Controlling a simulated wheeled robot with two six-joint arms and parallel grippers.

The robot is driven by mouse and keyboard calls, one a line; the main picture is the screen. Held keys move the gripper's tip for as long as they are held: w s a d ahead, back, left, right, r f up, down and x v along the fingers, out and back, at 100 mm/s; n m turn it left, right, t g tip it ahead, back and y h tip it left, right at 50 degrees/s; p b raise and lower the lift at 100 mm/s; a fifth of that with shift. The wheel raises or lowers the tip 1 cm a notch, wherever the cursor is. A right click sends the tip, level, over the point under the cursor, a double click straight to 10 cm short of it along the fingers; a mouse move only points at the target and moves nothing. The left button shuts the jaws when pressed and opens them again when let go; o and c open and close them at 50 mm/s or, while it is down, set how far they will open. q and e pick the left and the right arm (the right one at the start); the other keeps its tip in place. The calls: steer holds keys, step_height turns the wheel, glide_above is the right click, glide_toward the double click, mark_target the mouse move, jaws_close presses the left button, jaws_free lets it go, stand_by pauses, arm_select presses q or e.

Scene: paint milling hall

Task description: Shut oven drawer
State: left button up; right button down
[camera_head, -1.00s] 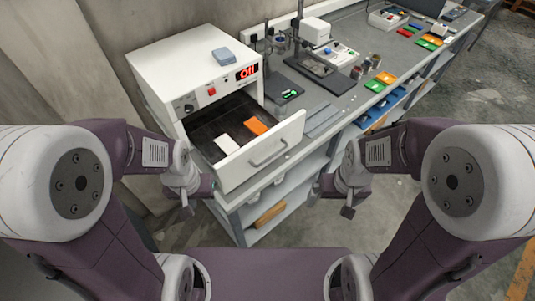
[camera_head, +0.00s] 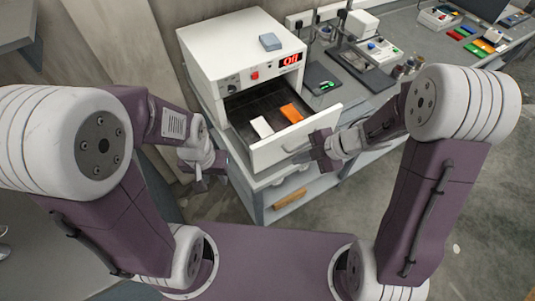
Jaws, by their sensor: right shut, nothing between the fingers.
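The white oven (camera_head: 240,55) stands on the bench with a red display and a red button on its front. Its drawer (camera_head: 268,154) is pulled out, showing a dark inside with a white card (camera_head: 262,127) and an orange card (camera_head: 292,113) lying in it. My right gripper (camera_head: 318,152) is shut at the right part of the drawer front, over the handle; whether it touches is hard to tell. My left gripper (camera_head: 200,184) hangs left of the drawer, apart from it, and its fingers are too small to judge.
A blue-grey box (camera_head: 270,41) lies on top of the oven. The bench holds a dark tray (camera_head: 322,78), a stand and coloured cards (camera_head: 480,45) to the right. A lower shelf (camera_head: 300,192) is below the drawer. Floor at right is clear.

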steer(key=shift+w+a+f+b, duration=0.25)
steer(key=shift+w+a+f, duration=0.55)
steer(key=shift+a+f, duration=0.5)
steer(key=shift+w+a+f+b, duration=0.2)
steer(key=shift+w+a+f, duration=0.55)
steer(key=shift+a+f, duration=0.6)
steer(key=shift+w+a+f+b, duration=0.25)
steer(key=shift+w+a+f, duration=0.55)
steer(key=shift+a+f, duration=0.5)
steer(key=shift+d+f, duration=0.1)
steer(key=shift+d, duration=0.05)
